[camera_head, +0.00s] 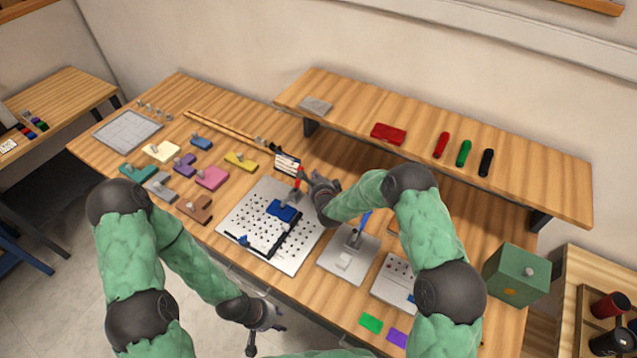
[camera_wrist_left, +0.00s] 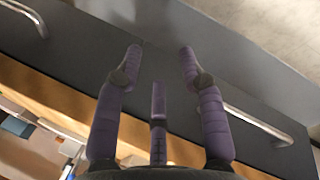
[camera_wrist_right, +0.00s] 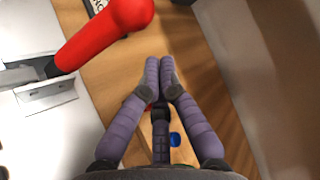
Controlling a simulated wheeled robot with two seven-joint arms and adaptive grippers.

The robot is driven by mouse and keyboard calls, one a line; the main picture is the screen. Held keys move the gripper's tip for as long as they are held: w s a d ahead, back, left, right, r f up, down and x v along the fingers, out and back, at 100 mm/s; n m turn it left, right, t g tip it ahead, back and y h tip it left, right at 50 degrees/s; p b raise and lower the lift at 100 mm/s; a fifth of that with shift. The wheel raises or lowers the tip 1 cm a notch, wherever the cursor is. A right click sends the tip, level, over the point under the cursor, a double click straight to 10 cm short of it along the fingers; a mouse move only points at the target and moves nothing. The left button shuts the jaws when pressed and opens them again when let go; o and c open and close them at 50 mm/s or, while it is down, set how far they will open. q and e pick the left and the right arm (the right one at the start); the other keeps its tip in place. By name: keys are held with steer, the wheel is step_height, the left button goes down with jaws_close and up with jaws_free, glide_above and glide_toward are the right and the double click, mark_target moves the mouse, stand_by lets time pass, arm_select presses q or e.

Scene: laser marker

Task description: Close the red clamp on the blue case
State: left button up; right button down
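The blue case (camera_head: 284,210) lies on a perforated metal plate (camera_head: 262,252) in the middle of the workbench. The clamp's red handle (camera_head: 297,184) rises at the plate's far edge, behind the case. In the right wrist view the red clamp handle (camera_wrist_right: 100,35) is large at upper left, joined to a metal bracket. My right gripper (camera_head: 309,177) is just right of the handle. Its fingertips (camera_wrist_right: 161,62) are together and empty, apart from the handle in the wrist view. My left gripper (camera_wrist_left: 161,52) is open and empty, low before the bench front.
A raised shelf (camera_head: 540,180) runs along the back, with red, green and black cylinders on it. Another metal fixture (camera_head: 350,255) stands right of the plate. Coloured blocks lie left of it. Drawer handles (camera_wrist_left: 260,122) stick out near my left gripper.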

steer(key=shift+x, duration=0.75)
steer(key=shift+s+a+r+p, duration=0.35)
steer(key=shift+s+a+r, duration=0.45)
steer(key=shift+s+a, duration=0.4)
steer(key=shift+a, duration=0.15)
steer(key=shift+s+b, duration=0.1)
steer(key=shift+b, duration=0.4)
steer(key=t+b, duration=0.1)
steer(key=b, duration=0.2)
steer(key=s+a+n+t+b, duration=0.1)
steer(key=b, duration=0.2)
steer(key=n+t+b, duration=0.1)
steer(key=b, duration=0.2)
steer(key=shift+s+a+r+t+h, duration=0.2)
steer(key=shift+s+r+t+h, duration=0.1)
steer(key=shift+s, duration=0.05)
steer(key=shift+s+a+r+n+b, duration=0.1)
steer(key=shift+s+n+b, duration=0.1)
steer(key=shift+n+b, duration=0.3)
steer(key=shift+a+r+t+b, duration=0.1)
steer(key=shift+r+t+b, duration=0.1)
steer(key=shift+t+b, duration=0.1)
